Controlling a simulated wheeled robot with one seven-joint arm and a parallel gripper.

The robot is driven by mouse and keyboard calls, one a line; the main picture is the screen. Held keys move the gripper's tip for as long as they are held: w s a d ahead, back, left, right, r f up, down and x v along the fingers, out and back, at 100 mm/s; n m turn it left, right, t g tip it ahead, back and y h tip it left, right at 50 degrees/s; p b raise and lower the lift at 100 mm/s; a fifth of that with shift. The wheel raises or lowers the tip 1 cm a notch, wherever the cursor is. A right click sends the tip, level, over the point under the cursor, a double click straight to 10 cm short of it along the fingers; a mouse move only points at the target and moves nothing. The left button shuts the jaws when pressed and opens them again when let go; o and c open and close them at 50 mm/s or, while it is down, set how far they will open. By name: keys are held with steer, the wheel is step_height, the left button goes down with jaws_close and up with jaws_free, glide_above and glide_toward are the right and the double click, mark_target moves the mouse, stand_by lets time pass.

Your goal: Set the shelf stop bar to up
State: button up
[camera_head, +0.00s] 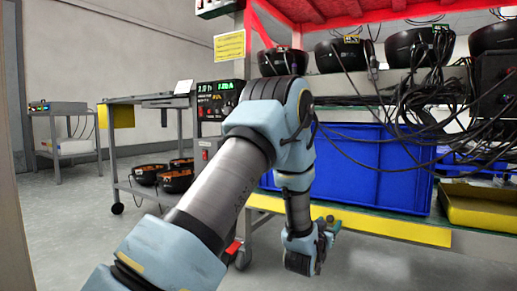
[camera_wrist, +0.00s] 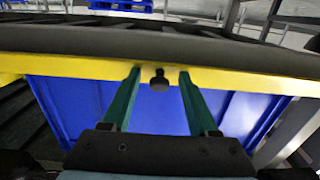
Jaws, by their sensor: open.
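The shelf stop bar looks to be the long yellow bar (camera_head: 395,229) along the rack's lower shelf front, below the blue bin in the head view. In the wrist view the yellow bar (camera_wrist: 240,80) runs across the picture, with a small dark round knob (camera_wrist: 159,82) on it. My gripper (camera_wrist: 160,74) is open. Its two green fingers stand one on each side of the knob, with gaps; I cannot tell the depth between them. In the head view my gripper (camera_head: 331,224) is low at the bar, partly hidden by my wrist.
A large blue bin (camera_head: 375,168) fills the lower shelf, with a yellow tray (camera_head: 480,208) to its right. Black cables (camera_head: 430,105) hang above. Dark bowl-shaped units (camera_head: 345,53) sit on the upper shelf. A cart (camera_head: 117,150) stands left.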

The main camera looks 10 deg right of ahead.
steer(key=p+v, duration=0.5)
steer(key=v, duration=0.5)
steer(key=w+a+r+n+g+y+p, duration=0.1)
steer(key=w+a+r+y+p, duration=0.1)
steer(key=a+r+p, duration=0.3)
steer(key=w+a+r+n+g+y+p, duration=0.1)
steer(key=w+a+r+y+p, duration=0.2)
steer(key=r+p, duration=1)
steer(key=w+a+r+n+g+y+p, duration=0.1)
steer(key=w+a+r+p, duration=0.4)
steer(key=p, duration=1.5)
step_height(320, 180, up, 5)
steer(key=shift+w+a+f+n+g+y, duration=0.25)
steer(key=shift+a+n+y, duration=0.25)
steer(key=shift+a+y, duration=0.45)
